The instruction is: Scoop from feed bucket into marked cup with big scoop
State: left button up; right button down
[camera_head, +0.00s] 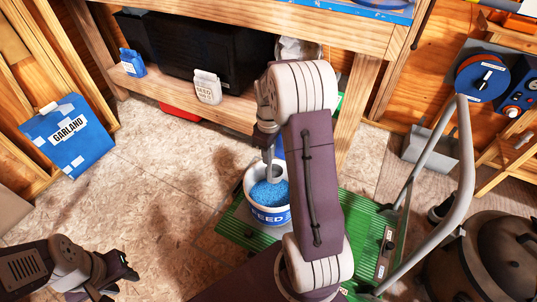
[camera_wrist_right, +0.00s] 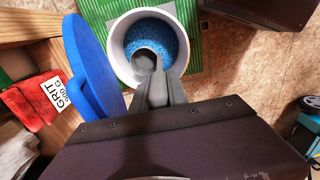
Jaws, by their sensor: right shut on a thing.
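The white feed bucket (camera_head: 270,216) stands on a green slatted mat and holds blue pellets (camera_head: 268,194). My right gripper (camera_head: 268,150) is above it, pointing down, shut on the grey scoop (camera_head: 275,175). In the right wrist view the scoop (camera_wrist_right: 146,59) hangs from my right gripper's fingers (camera_wrist_right: 160,88) inside the bucket's rim (camera_wrist_right: 120,62), over or touching the pellets; I cannot tell which. My left gripper (camera_head: 119,277) is low at the left, over the floor, open and empty. I cannot make out the marked cup in either view.
A blue round disc (camera_wrist_right: 92,66) stands close to the bucket in the right wrist view. A workbench (camera_head: 230,20) with a lower shelf is behind. A blue Garland bag (camera_head: 65,135) leans at the left. A grey tubular handle (camera_head: 466,160) rises at the right.

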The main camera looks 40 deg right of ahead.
notch_tip(320, 180, down, 2)
jog(key=shift+s+a+f+b, duration=0.1)
jog(key=shift+f+b, duration=0.15)
jog(key=shift+b, duration=0.75)
notch_tip(320, 180, down, 18)
jog(key=b, duration=0.8)
jog(key=shift+f+b, duration=0.25)
jog(key=shift+b, duration=0.15)
dwell(0.3)
notch_tip(320, 180, up, 22)
jog(key=p, duration=2.2)
jog(key=shift+r+p, duration=0.15)
jog(key=shift+p, duration=0.2)
dwell(0.6)
